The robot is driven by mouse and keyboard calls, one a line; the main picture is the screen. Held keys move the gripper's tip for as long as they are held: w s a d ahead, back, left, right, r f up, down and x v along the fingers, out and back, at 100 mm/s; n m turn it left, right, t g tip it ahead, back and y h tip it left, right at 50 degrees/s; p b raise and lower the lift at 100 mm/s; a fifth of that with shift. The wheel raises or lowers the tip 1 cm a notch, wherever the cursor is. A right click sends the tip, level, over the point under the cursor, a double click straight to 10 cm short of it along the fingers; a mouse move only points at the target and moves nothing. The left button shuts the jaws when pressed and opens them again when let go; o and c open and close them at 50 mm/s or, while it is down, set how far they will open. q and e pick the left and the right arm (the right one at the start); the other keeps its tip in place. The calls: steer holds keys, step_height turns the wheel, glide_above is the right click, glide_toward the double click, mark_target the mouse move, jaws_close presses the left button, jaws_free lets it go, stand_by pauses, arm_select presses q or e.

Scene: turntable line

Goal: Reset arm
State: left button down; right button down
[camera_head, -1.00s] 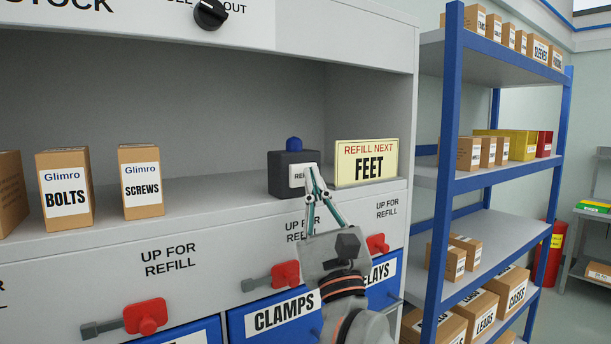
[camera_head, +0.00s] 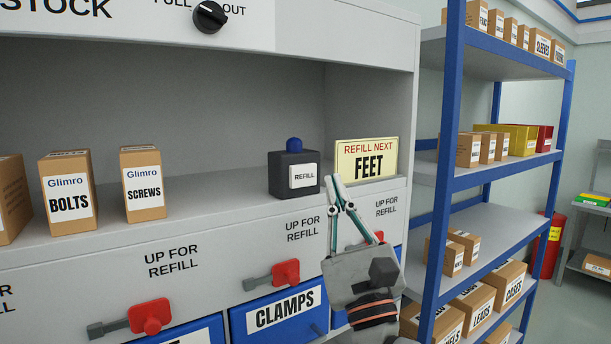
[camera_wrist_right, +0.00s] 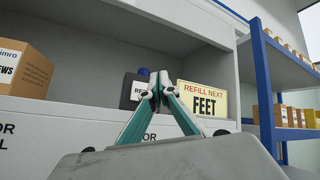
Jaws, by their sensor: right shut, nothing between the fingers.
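My right gripper (camera_head: 337,183) is shut and empty, its fingertips together and pointing up. In the head view it stands in front of the shelf's front edge, just right of the dark box (camera_head: 294,174) with the blue button and REFILL label. The yellow sign (camera_head: 366,160) reading REFILL NEXT FEET stands behind and to the right of the fingertips. In the right wrist view the shut fingers (camera_wrist_right: 158,82) partly cover the dark box (camera_wrist_right: 132,92), with the sign (camera_wrist_right: 205,99) to their right. My left gripper is in neither view.
Cartons marked BOLTS (camera_head: 68,193) and SCREWS (camera_head: 143,185) stand on the shelf at left. A blue-framed rack (camera_head: 446,150) with cartons stands at right.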

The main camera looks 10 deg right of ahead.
steer(key=s+a+f+n+g+y, duration=0.2)
steer(key=f+n+g+y, duration=0.15)
steer(key=f+n, duration=1.35)
steer(key=s+a+f+n+g+y, duration=0.1)
steer(key=a+f+n+g+y, duration=0.3)
steer(key=f+n, duration=1.3)
steer(key=s+d+f+g+h, duration=0.2)
steer(key=s+f, duration=0.3)
steer(key=f, duration=0.6)
steer(key=s+d+f+n+g+h, duration=0.1)
steer(key=s+d+f+g, duration=0.2)
steer(key=f, duration=0.8)
steer(key=s+d+f+n+g+h, duration=0.1)
steer(key=s+d+f+g+h, duration=0.1)
steer(key=s+f, duration=0.5)
step_height(320, 180, down, 4)
steer(key=shift+s+d+r+g+h, duration=0.1)
steer(key=shift+s+d+g+h, duration=0.25)
steer(key=shift+d+g, duration=0.45)
steer(key=shift+w+d, duration=0.1)
